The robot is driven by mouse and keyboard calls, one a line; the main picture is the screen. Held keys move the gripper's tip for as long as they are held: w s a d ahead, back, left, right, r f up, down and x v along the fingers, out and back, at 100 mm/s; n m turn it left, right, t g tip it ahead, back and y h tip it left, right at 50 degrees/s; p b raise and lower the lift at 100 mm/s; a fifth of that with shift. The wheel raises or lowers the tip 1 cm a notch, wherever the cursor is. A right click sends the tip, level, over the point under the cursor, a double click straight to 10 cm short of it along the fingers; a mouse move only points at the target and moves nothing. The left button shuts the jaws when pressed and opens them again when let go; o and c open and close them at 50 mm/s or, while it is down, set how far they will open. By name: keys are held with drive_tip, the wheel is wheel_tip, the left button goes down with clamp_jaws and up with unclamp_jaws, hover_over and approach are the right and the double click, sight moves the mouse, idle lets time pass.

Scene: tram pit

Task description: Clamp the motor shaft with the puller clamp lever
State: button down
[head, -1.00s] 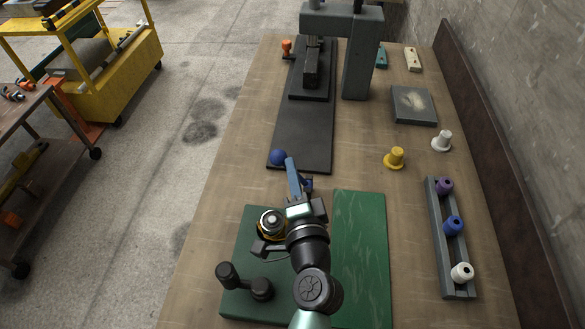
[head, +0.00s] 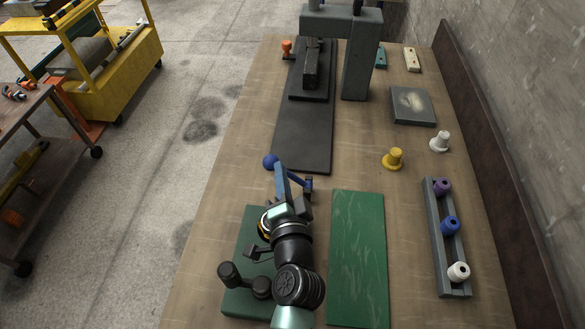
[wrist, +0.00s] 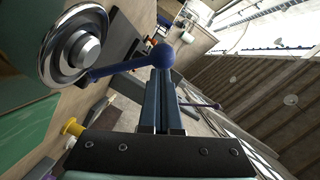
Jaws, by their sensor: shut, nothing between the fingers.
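The clamp lever is a blue bar with a blue ball knob (head: 271,161); its bar passes behind my gripper (head: 281,170) in the head view. In the wrist view the ball knob (wrist: 161,55) stands just beyond my shut, empty fingertips (wrist: 162,76), and the bar (wrist: 120,67) runs left to a round silver hub (wrist: 76,46) with a central shaft end. My fingers look very close to the knob; I cannot tell whether they touch. In the head view my wrist mostly hides the motor and hub.
A dark press (head: 357,60) stands at the back.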

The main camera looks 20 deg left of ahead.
drive_tip(key=shift+s+a+f+n+h+p, duration=0.2)
drive_tip(key=shift+a+f+n+h+p, duration=0.15)
drive_tip(key=shift+a+f+n+p, duration=0.45)
drive_tip(key=shift+s+a+f+n+h+p, duration=0.2)
drive_tip(key=shift+a+f+n+h+p, duration=0.3)
drive_tip(key=shift+n+p, duration=0.45)
drive_tip(key=shift+a, duration=0.1)
